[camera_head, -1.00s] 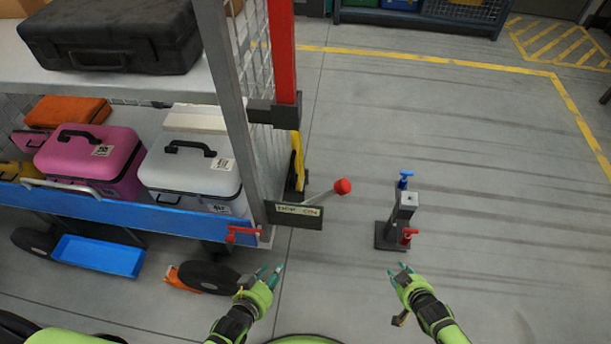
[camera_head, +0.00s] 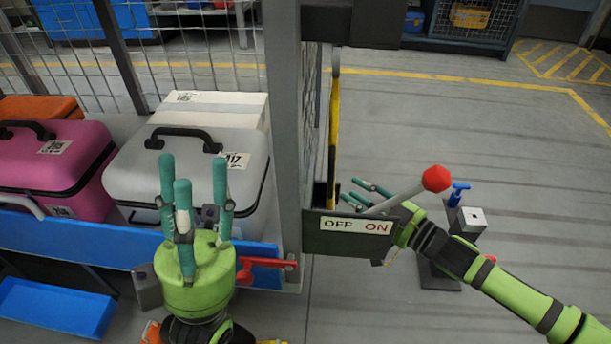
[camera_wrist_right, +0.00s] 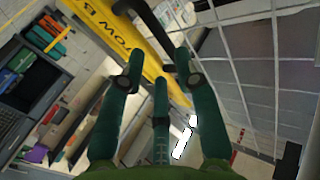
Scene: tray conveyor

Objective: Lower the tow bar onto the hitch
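The yellow tow bar (camera_head: 333,130) stands upright at the cart's end in the head view. In the right wrist view the tow bar (camera_wrist_right: 120,35) carries black lettering, and a black handle (camera_wrist_right: 150,22) crosses near it. My right gripper (camera_head: 365,193) is open behind the lever, its fingers pointing at the bar; I cannot tell whether they touch it. The right wrist view shows its fingers (camera_wrist_right: 158,68) spread and empty. The grey hitch post (camera_head: 471,222) with a blue handle stands on the floor, partly hidden by my right arm. My left gripper (camera_head: 190,190) is open and empty before the pale case.
A lever with a red knob (camera_head: 436,178) rises over an OFF/ON plate (camera_head: 356,227). A red latch (camera_head: 265,268) sits on the cart's blue edge. The cart holds a pale case (camera_head: 185,170) and a pink case (camera_head: 50,165). Floor beyond the hitch is clear.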

